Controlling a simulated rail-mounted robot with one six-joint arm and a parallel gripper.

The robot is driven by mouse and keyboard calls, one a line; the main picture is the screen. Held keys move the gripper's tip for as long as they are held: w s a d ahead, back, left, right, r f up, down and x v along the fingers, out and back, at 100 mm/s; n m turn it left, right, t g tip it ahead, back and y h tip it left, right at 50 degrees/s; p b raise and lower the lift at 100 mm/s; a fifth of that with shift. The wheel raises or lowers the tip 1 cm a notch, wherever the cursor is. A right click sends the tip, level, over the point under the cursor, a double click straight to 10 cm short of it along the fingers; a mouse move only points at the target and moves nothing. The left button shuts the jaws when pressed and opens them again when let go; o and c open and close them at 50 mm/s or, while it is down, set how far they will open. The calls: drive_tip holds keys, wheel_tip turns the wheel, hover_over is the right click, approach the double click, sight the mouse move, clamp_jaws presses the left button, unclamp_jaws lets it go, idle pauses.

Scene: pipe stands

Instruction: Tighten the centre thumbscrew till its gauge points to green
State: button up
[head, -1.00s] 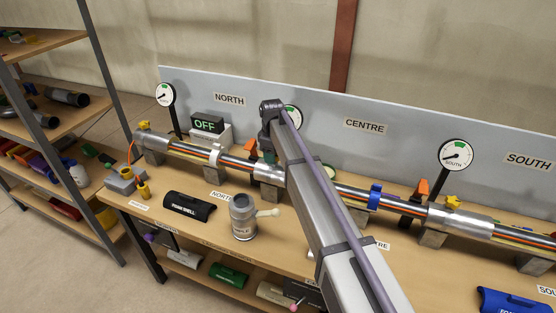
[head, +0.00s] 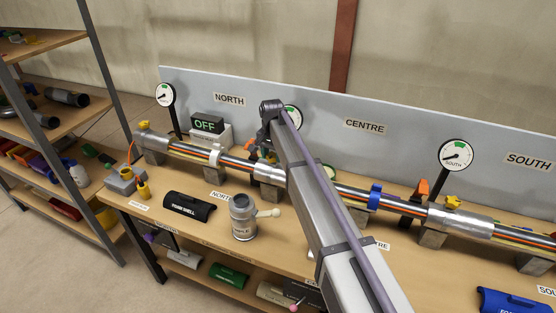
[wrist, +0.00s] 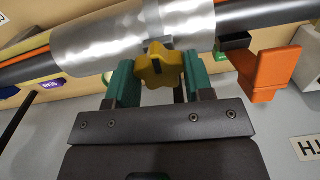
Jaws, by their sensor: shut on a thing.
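The centre thumbscrew (wrist: 160,68) is a yellow lobed knob on a silver sleeve (wrist: 105,42) around the pipe. In the wrist view, my gripper (wrist: 160,78) has its green fingers on either side of the knob, shut on it. In the head view, my arm reaches over the bench to the centre sleeve (head: 269,173) and hides most of the gripper and knob. The centre gauge (head: 295,117) is partly hidden behind my arm; its needle cannot be read.
An orange lever (wrist: 268,74) stands close to the right of my fingers in the wrist view. The south gauge (head: 456,155) and north gauge (head: 165,95) stand to the sides.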

sight(272, 155)
drive_tip(key=o, duration=0.9)
drive_tip(key=shift+m, duration=0.4)
wheel_tip(272, 155, up, 6)
drive_tip(key=p, duration=0.6)
drive_tip(key=shift+r, duration=0.1)
wheel_tip(272, 155, up, 11)
drive_tip(key=p, duration=1.1)
drive_tip(key=shift+f, duration=0.2)
drive_tip(key=s+d+f+n+b, duration=0.1)
drive_tip(key=s+d+f+b, duration=0.3)
drive_tip(key=s+d, duration=0.3)
drive_tip(key=s+d+f+n+b, duration=0.2)
drive_tip(key=s+d+f+b, duration=0.3)
drive_tip(key=s, duration=1)
drive_tip(key=s+d+f+n+b, duration=0.2)
drive_tip(key=s+d+f+b, duration=0.3)
drive_tip(key=s+d, duration=0.6)
drive_tip(key=shift+s, duration=0.55)
